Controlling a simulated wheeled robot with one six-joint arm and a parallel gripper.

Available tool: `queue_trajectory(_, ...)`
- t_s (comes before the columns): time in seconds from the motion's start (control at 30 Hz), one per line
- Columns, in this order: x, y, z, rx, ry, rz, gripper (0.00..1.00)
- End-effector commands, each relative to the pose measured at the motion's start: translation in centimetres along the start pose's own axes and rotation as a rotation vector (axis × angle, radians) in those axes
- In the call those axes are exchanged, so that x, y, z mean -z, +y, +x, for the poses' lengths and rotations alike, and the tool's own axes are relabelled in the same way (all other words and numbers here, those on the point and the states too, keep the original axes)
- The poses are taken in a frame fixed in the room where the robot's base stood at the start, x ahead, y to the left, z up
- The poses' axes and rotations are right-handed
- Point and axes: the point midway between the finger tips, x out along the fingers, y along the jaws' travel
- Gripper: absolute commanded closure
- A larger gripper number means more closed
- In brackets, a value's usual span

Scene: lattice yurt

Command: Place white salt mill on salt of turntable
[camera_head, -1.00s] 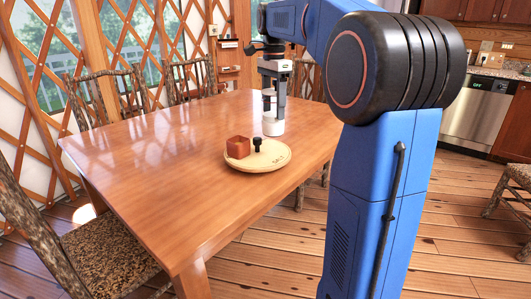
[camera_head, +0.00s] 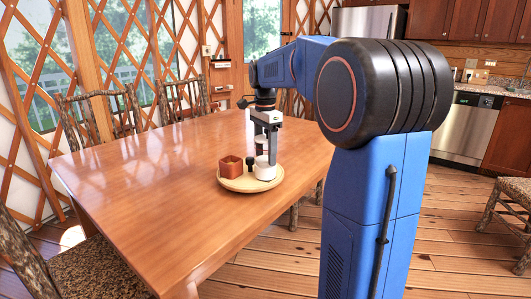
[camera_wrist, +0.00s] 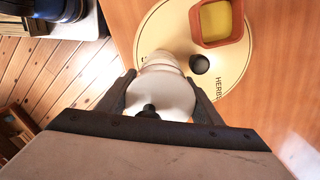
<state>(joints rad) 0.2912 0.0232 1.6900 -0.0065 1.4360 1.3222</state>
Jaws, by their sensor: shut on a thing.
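The white salt mill (camera_head: 265,169) is upright in my gripper (camera_head: 266,147), whose fingers are shut around its body. In the wrist view the mill (camera_wrist: 160,92) fills the space between both fingers, with its dark top knob toward the camera. The round pale wooden turntable (camera_head: 236,183) lies on the table. The mill's base is over the turntable's right part; I cannot tell whether it touches. The turntable (camera_wrist: 235,70) shows the lettering "HERBS" in the wrist view. No salt lettering is readable now.
A reddish square pot (camera_head: 231,166) and a small black-topped item (camera_head: 250,164) stand on the turntable beside the mill. The wooden table (camera_head: 150,185) is otherwise clear. Chairs (camera_head: 98,118) stand around it. The kitchen counter is at the far right.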

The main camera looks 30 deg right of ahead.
Motion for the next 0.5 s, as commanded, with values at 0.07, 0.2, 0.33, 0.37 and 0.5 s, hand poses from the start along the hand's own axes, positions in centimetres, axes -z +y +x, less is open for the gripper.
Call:
queue_trajectory(0.07, 0.0, 0.0, -0.06, 0.001, 0.0, 0.0, 0.82)
queue_trajectory(0.2, 0.0, 0.0, 0.19, 0.0, 0.0, 0.0, 0.82)
queue_trajectory(0.33, 0.0, 0.0, 0.2, 0.0, 0.0, 0.0, 0.22)
queue_trajectory(0.37, 0.0, 0.0, 0.2, 0.0, 0.0, 0.0, 0.22)
queue_trajectory(0.5, 0.0, 0.0, 0.19, 0.0, 0.0, 0.0, 0.22)
